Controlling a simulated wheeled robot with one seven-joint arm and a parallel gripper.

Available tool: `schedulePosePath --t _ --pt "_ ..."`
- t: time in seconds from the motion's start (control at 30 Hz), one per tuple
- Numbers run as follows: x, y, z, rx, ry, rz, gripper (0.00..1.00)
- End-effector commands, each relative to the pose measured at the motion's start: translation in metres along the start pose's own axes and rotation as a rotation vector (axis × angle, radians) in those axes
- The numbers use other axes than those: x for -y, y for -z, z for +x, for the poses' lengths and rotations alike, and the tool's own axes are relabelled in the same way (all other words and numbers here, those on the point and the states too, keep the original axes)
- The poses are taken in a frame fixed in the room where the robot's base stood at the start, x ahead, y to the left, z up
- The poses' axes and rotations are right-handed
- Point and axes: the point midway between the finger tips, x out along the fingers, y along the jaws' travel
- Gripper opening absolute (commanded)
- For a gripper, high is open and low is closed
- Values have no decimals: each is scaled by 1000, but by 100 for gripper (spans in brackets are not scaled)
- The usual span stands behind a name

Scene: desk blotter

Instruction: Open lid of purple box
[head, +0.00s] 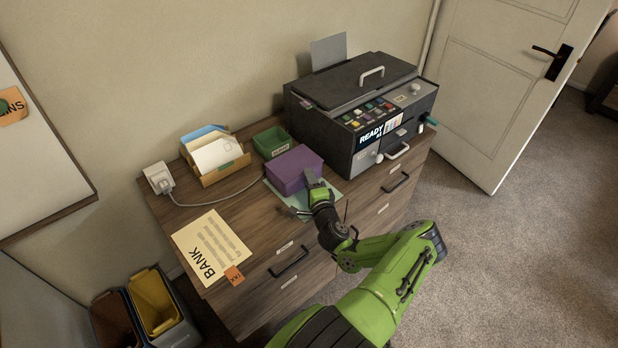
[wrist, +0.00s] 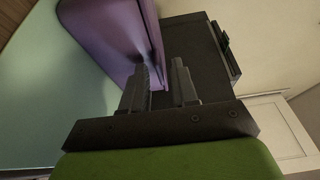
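The purple box (head: 295,169) sits on the desk blotter (head: 334,186) with its lid down. My gripper (head: 312,181) is at the box's front right side in the head view. In the wrist view my gripper (wrist: 160,83) has its two fingers apart, with a gap between them. The purple box (wrist: 110,40) fills the upper left there, and its edge runs down behind and between the fingertips. I cannot tell whether either finger touches the lid. The front of the box is partly hidden by my gripper.
A dark printer-like machine (head: 345,125) stands close to the right of the box. A BANK paper (head: 215,245) lies at the left front.

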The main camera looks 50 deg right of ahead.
Motion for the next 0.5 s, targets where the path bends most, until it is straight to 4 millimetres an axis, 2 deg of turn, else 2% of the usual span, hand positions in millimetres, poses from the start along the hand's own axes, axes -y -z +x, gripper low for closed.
schedulePosePath --t 0.03,0.17,0.5 --pt "0 0 0 0 0 0 20" --pt "0 0 0 1 0 -1 0" --pt "0 0 0 1 0 -1 0"
